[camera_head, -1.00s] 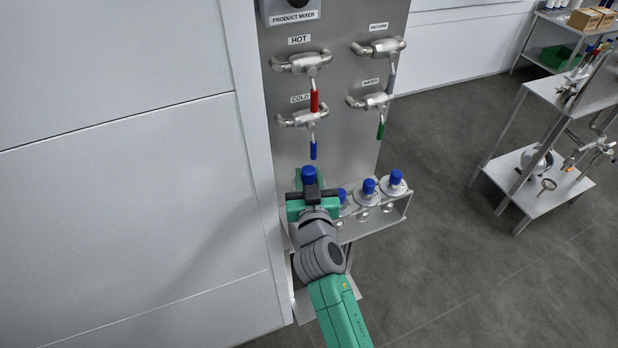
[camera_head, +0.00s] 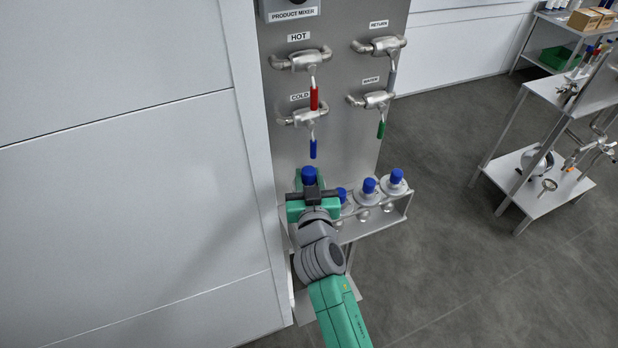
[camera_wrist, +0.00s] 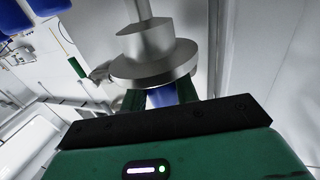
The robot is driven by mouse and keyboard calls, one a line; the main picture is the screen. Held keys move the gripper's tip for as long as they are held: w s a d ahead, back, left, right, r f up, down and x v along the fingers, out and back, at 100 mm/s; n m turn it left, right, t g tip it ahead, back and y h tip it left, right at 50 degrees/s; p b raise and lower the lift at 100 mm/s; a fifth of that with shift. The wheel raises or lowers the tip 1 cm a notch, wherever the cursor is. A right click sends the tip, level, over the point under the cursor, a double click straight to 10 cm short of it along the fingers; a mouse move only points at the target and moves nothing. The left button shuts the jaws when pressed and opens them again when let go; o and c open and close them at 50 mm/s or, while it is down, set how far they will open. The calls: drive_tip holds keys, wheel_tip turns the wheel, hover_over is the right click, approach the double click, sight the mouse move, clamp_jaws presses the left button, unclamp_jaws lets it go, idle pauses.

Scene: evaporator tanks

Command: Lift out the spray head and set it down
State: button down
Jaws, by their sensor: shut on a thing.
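My gripper (camera_head: 311,193) is shut on a spray head with a blue top (camera_head: 309,174) at the left end of the rack (camera_head: 352,232). In the wrist view, the blue part (camera_wrist: 162,97) sits between the fingers, against a metal flange (camera_wrist: 152,62) with a narrower neck. More spray heads with blue tops stand in the rack to the right, one partly behind my gripper (camera_head: 342,194), one in the middle (camera_head: 368,186) and one at the right (camera_head: 396,177). My gripper hides the lower part of the held head in the head view, so I cannot tell whether it is seated or raised.
Above the rack is a steel panel with valves, including a red handle (camera_head: 314,98), a blue handle (camera_head: 313,149) and a green handle (camera_head: 381,130). A white wall (camera_head: 130,190) stands close on the left. A shelf cart (camera_head: 550,180) stands at the right, with open floor between.

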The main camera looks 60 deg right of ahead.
drive_tip(key=shift+f+b, duration=1.65)
drive_tip(key=shift+b, duration=0.2)
drive_tip(key=shift+f+b, duration=4.15)
drive_tip(key=shift+b, duration=0.35)
drive_tip(key=c, duration=1)
unclamp_jaws()
drive_tip(key=v, duration=0.7)
drive_tip(key=shift+s+a, duration=0.15)
drive_tip(key=shift+a, duration=0.2)
